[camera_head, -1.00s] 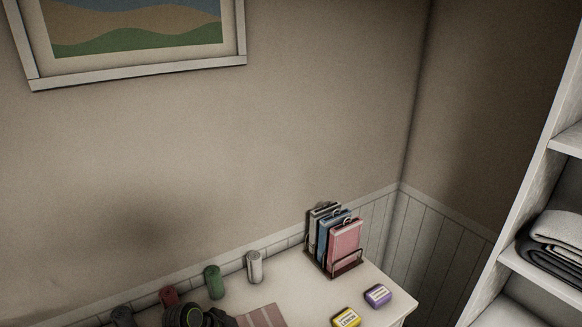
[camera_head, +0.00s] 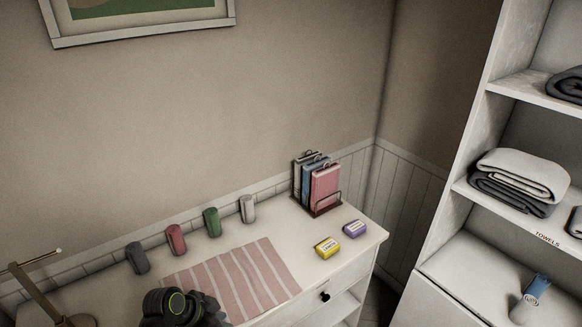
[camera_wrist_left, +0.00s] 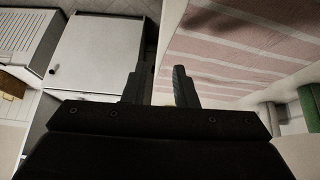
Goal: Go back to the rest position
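My left gripper (camera_wrist_left: 158,88) shows in the left wrist view with its two dark fingers apart and nothing seen held between them. It is over or near the front of the table, with the pink striped towel (camera_wrist_left: 250,45) to the right in that view. In the head view, a dark arm joint of mine with a green ring overlaps the front of the striped towel (camera_head: 235,278); the fingertips are hidden there. My right gripper is in no frame.
The white table (camera_head: 372,238) holds several rollers along the wall, including a green one (camera_head: 212,222), a yellow box (camera_head: 327,247), a purple box (camera_head: 355,228) and a rack of folders (camera_head: 325,188). A stand (camera_head: 40,295) is at left. Towel shelves (camera_head: 470,190) rise at right.

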